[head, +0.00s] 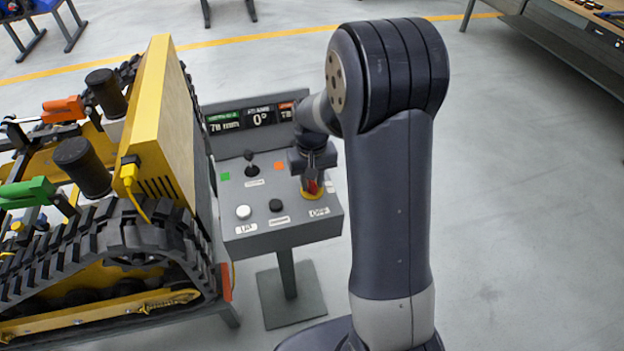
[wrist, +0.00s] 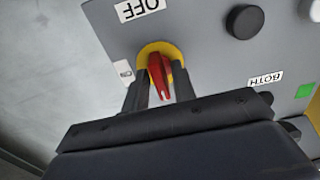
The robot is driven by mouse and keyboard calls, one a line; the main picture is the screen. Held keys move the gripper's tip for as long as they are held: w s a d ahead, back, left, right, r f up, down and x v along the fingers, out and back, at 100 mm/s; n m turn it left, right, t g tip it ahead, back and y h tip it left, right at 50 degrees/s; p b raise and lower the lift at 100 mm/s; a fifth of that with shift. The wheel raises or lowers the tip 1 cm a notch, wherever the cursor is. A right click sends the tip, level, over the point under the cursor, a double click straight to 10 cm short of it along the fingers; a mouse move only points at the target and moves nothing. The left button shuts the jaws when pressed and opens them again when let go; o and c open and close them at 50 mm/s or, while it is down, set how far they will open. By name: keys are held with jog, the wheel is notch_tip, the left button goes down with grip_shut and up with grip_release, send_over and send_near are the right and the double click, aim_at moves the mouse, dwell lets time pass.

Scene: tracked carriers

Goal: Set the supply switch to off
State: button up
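The supply switch is a red rotary handle (wrist: 159,72) on a yellow disc (wrist: 147,50), on the grey control panel. It also shows in the head view (head: 312,188), partly covered by my gripper. In the wrist view the handle's white-marked end points down the picture, away from the OFF label (wrist: 140,8). The OFF label (head: 319,212) sits at the panel's front right in the head view. My gripper (wrist: 160,88) is open, with one finger on each side of the handle. A gap seems to show beside the handle; contact is unclear.
The panel (head: 285,237) also has a white button (head: 243,212), a black button (head: 276,205), a black joystick (head: 251,168) and a display (head: 252,117). A yellow tracked carrier (head: 165,120) stands close on the left. The floor at right is clear.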

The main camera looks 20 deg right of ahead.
jog(key=shift+o, duration=0.6)
notch_tip(320, 180, up, 11)
jog(key=shift+b, duration=0.45)
jog(key=shift+f, duration=0.1)
notch_tip(320, 180, down, 10)
jog(key=shift+f+p, duration=0.15)
jog(key=shift+p, duration=0.35)
jog(key=shift+f, duration=0.3)
jog(key=shift+m, duration=0.6)
